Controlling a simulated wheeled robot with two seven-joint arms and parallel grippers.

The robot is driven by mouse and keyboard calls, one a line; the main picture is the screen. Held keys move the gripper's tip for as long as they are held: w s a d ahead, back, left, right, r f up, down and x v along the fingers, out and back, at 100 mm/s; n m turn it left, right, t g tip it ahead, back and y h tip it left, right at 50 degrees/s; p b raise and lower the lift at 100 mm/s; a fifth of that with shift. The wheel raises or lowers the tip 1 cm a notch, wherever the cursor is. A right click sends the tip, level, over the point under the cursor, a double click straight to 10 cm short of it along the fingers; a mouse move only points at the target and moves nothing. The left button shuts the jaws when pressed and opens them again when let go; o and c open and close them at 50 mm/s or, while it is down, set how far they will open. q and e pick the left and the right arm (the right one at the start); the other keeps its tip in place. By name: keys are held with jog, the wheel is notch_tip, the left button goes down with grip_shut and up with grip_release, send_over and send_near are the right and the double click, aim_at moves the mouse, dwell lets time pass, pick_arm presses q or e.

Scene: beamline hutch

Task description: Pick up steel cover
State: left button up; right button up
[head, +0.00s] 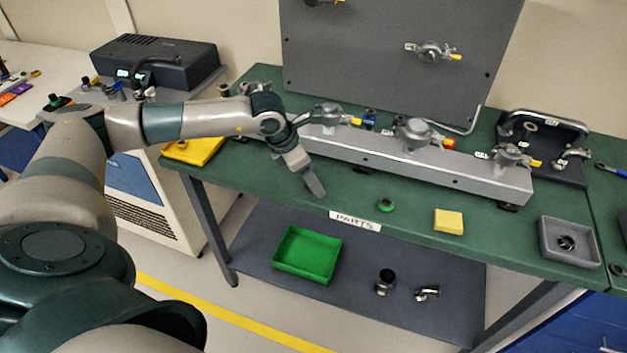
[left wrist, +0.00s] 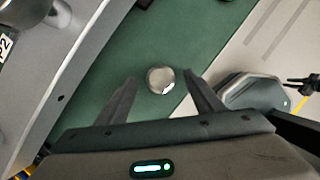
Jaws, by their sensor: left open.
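A small round steel cover (left wrist: 161,79) lies on the green bench top, close to its edge, in the left wrist view. My left gripper (left wrist: 160,76) is open, with one finger on each side of the cover in that picture. The fingers do not visibly touch it, and the height gap cannot be told. In the head view my left gripper (head: 316,189) points down over the front of the bench, left of the PARTS label (head: 355,222). I cannot make out the cover there; the gripper seems to hide it. My right gripper is not in view.
A long steel rail with valves (head: 430,168) stands behind my gripper. A green ring (head: 386,205), a yellow block (head: 448,220) and a grey tray (head: 548,238) sit to the right on the bench. A green bin (head: 307,277) and steel fittings (head: 384,283) lie on the lower shelf.

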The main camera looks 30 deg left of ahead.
pick_arm(q)
jog(key=shift+w+f, duration=0.1)
jog(key=shift+f, duration=0.35)
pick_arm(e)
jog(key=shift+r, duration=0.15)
pick_arm(q)
jog(key=c, duration=1.3)
jog(key=shift+o, duration=0.2)
jog(key=shift+r, duration=0.15)
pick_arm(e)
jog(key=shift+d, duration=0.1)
